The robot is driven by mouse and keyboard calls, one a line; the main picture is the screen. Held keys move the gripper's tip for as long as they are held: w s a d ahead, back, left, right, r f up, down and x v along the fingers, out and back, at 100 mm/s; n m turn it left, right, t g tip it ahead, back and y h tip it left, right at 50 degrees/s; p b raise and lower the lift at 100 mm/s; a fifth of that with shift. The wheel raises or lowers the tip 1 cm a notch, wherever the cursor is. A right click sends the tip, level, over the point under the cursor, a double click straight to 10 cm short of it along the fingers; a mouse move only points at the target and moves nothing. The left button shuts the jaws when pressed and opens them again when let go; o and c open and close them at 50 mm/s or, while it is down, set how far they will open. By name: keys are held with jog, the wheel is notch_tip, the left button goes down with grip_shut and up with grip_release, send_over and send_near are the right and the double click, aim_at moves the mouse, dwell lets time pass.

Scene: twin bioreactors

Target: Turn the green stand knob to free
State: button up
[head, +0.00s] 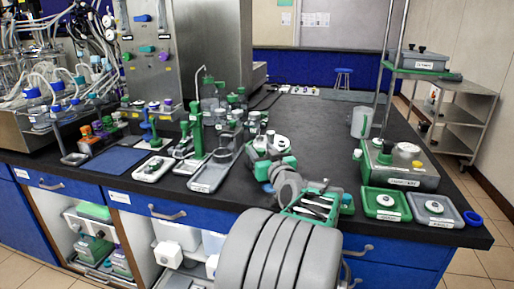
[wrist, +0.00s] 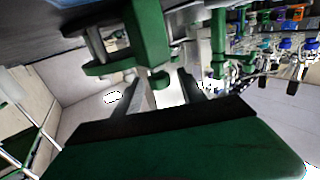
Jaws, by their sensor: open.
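In the wrist view, a green post (wrist: 150,40) stands close in front of my gripper (wrist: 160,85). In the head view, a tall green stand (head: 197,130) rises from the bench left of my arm. Which green part is the stand knob is unclear. My fingertips are hard to make out in the head view.
The black bench (head: 320,125) is crowded around the green stand. A grey tray (head: 212,176) lies beside it, and a blue mat (head: 115,160) lies farther left. The back middle is clear.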

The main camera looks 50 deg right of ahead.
jog(key=x, duration=0.3)
jog(key=shift+w+d, duration=0.1)
jog(key=shift+w, duration=0.2)
jog(key=shift+c, duration=0.3)
jog(key=shift+s, duration=0.1)
grip_shut()
